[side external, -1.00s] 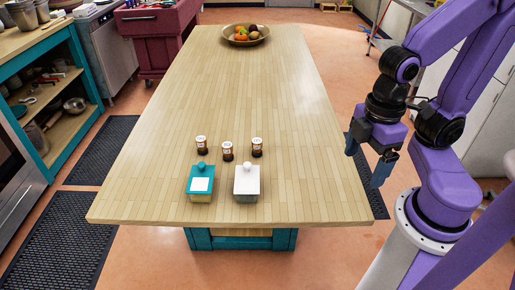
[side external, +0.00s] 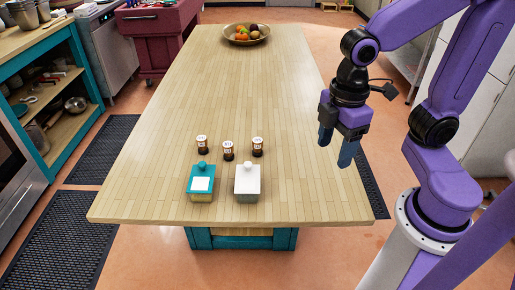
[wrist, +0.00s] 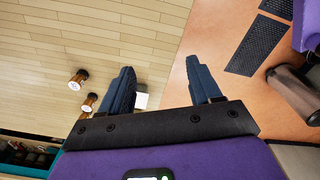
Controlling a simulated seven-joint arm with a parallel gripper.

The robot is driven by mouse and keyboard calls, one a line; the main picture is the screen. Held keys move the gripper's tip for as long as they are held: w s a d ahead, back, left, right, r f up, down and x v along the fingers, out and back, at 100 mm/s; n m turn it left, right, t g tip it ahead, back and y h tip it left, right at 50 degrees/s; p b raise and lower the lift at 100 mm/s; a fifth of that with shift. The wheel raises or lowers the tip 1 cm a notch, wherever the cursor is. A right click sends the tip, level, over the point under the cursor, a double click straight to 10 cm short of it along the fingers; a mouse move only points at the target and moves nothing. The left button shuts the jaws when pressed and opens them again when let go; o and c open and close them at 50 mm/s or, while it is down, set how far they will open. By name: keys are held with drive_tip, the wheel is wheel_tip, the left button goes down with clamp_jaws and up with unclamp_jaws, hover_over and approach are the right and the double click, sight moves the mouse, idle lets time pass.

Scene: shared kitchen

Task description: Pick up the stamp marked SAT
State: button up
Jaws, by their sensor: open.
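The labels are too small to read, so I cannot tell which is SAT. My gripper (side external: 337,146) is open and empty, pointing down above the table's right edge, to the right of the stamps. In the wrist view my gripper (wrist: 160,68) has its fingers wide apart with nothing between them. Two stamps show there left of the fingers, one (wrist: 78,79) and another (wrist: 90,103).
A teal-lidded container (side external: 200,185) and a white-lidded one (side external: 247,181) stand just in front of the stamps. A fruit bowl (side external: 230,41) sits at the table's far end. The middle of the table is clear.

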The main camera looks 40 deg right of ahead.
drive_tip(key=w+a+r+n, duration=0.2)
drive_tip(key=w, duration=1.1)
drive_tip(key=n, duration=0.2)
hover_over(257, 140)
drive_tip(key=f, duration=1.1)
drive_tip(key=shift+s+f, duration=0.35)
drive_tip(key=shift+f, duration=0.05)
drive_tip(key=shift+w+f, duration=0.15)
drive_tip(key=shift+f, duration=1.2)
drive_tip(key=shift+w+f, duration=0.15)
drive_tip(key=shift+f, duration=1.15)
drive_tip(key=c, duration=1.2)
